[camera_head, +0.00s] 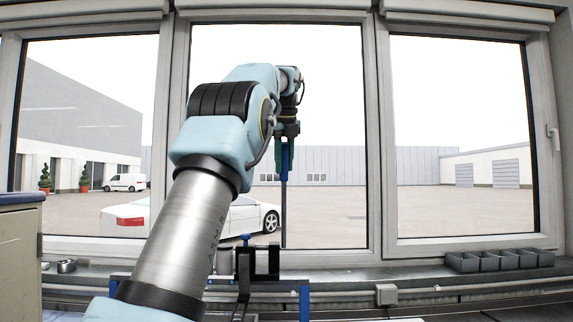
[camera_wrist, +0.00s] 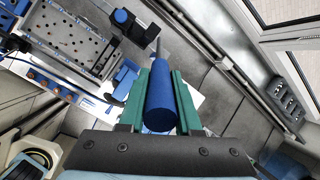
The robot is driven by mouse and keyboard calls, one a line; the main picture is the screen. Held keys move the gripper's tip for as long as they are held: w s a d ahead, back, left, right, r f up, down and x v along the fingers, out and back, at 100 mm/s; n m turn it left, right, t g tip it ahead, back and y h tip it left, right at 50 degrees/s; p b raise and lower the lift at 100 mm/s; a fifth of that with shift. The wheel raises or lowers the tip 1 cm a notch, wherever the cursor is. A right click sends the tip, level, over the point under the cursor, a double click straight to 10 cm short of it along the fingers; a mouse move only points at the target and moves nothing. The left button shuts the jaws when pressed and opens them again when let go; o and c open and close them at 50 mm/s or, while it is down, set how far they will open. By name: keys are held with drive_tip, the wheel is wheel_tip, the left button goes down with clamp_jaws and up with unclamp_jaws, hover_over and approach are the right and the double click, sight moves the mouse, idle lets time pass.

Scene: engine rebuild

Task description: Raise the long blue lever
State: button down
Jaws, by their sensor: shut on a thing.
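The long blue lever (camera_head: 284,203) stands about upright in front of the window, a thin grey shaft with a blue grip at its top. In the wrist view its thick blue grip (camera_wrist: 161,103) lies between the two green fingers, and the thin shaft runs away beyond it. My gripper (camera_head: 284,158) is shut on the blue grip near its top; it also shows in the wrist view (camera_wrist: 161,88). The lower end of the shaft is hard to make out behind the black fixture.
A black fixture (camera_head: 262,265) with a blue knob stands low near the shaft. In the wrist view a perforated plate (camera_wrist: 78,42) in a blue frame lies at upper left. Grey bins (camera_head: 490,262) sit on the ledge at right. The window (camera_head: 440,200) stands close behind.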

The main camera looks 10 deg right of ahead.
drive_tip(key=shift+w+a+f, duration=0.1)
drive_tip(key=c, duration=0.6)
unclamp_jaws()
drive_tip(key=shift+v, duration=2.35)
drive_tip(key=s+a+b, duration=0.1)
drive_tip(key=s+b, duration=0.6)
drive_tip(key=s, duration=0.5)
drive_tip(key=shift+r, duration=0.2)
